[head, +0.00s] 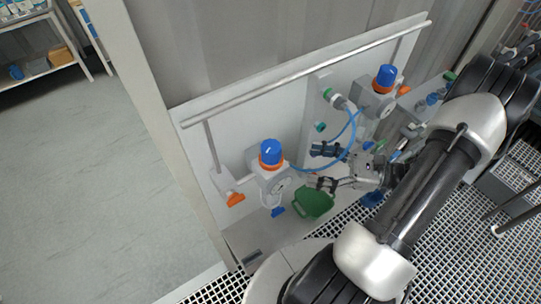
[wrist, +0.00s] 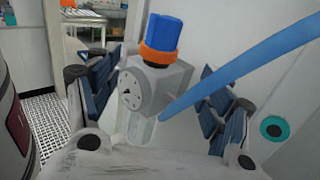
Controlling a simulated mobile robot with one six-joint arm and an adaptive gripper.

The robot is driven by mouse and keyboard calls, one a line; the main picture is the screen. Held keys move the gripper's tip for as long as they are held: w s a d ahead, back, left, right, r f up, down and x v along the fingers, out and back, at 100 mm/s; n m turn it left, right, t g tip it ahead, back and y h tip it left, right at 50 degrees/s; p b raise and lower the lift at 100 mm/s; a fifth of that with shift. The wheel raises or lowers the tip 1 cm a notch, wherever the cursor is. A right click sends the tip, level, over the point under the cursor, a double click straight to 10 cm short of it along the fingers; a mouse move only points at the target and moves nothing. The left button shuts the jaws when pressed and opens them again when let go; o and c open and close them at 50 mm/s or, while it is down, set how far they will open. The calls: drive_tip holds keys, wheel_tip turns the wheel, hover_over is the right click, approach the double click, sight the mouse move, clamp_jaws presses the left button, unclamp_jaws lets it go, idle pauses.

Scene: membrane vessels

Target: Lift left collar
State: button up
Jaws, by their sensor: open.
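The left collar (head: 270,166) is an orange ring below a blue cap (head: 269,149) on the left grey valve body (head: 269,182). In the wrist view the orange collar (wrist: 161,54) sits around the base of the blue cap (wrist: 164,32), on top of the grey body with a round dial (wrist: 132,90). My gripper (head: 324,167) is open and empty, to the right of the left valve body and apart from it. In the wrist view its blue-padded fingers spread left and right, with the valve body beyond and between them. Nothing hides the collar.
A blue hose (head: 334,165) runs from the left unit towards the right one; in the wrist view the hose (wrist: 250,68) crosses near the right finger. A second blue-capped unit (head: 385,76) stands farther right. A green scoop-like vessel (head: 312,203) is below my gripper. A rail (head: 300,72) runs above.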

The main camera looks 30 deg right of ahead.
sight(281, 156)
drive_tip(key=x, duration=1.2)
drive_tip(key=shift+w, duration=0.15)
drive_tip(key=c, duration=1.5)
drive_tip(key=shift+r+p, duration=0.6)
drive_tip(key=shift+r, duration=0.2)
drive_tip(key=shift+c, duration=0.2)
drive_tip(key=o, duration=1.5)
drive_tip(key=shift+f, duration=0.1)
drive_tip(key=shift+o, duration=0.2)
